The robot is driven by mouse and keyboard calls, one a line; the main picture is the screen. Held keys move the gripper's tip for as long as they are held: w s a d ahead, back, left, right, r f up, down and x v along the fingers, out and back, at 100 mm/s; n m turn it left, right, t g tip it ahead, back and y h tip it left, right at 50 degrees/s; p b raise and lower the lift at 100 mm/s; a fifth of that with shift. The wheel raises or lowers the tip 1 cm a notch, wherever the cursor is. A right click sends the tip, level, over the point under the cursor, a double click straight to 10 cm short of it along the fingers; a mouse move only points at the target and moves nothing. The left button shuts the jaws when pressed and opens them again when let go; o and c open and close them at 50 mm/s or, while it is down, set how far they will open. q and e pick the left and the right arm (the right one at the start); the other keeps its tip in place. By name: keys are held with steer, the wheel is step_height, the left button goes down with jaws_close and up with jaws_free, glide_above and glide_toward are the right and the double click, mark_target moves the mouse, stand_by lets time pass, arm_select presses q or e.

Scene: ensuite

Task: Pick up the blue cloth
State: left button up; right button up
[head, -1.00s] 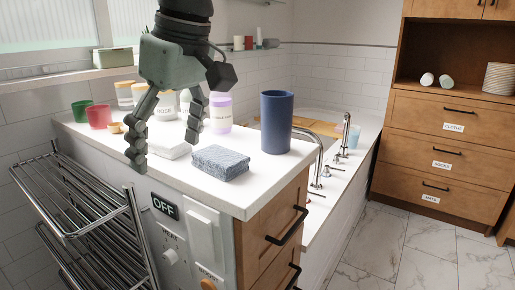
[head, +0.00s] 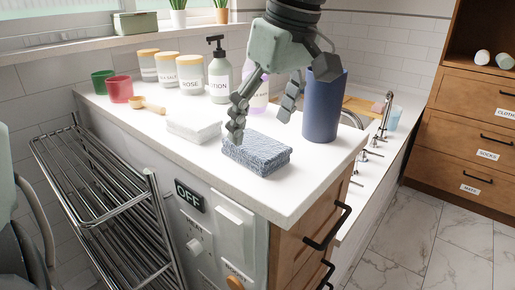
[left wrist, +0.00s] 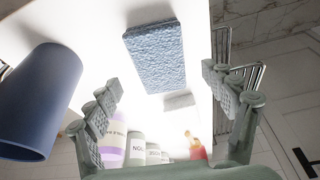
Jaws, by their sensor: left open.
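The blue cloth (head: 257,153) is a folded, textured grey-blue block lying flat near the front edge of the white counter. It also shows in the left wrist view (left wrist: 155,55), beyond and between the fingers. My left gripper (head: 262,118) is open and empty, with its fingers pointing down above the cloth, apart from it as far as I can tell. In the left wrist view its two fingers (left wrist: 163,95) are spread wide. My right gripper is not in view.
A tall dark blue cup (head: 323,106) stands close right of the cloth. A folded white cloth (head: 194,128) lies to its left. A lotion bottle (head: 220,75) and several jars stand behind. A metal rack (head: 100,190) is at the left, below the counter.

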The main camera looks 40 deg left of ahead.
mark_target(257, 143)
arm_select(q)
steer(key=x, duration=0.3)
steer(key=shift+f, duration=0.4)
steer(key=shift+a+f, duration=0.15)
steer(key=shift+f, duration=0.15)
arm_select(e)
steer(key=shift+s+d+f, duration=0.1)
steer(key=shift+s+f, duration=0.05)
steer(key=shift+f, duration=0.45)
arm_select(q)
steer(key=shift+c, duration=0.3)
steer(key=shift+c, duration=1.2)
steer(key=c, duration=0.9)
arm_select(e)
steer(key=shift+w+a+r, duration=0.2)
arm_select(q)
steer(key=shift+r, duration=0.1)
steer(key=shift+c, duration=0.2)
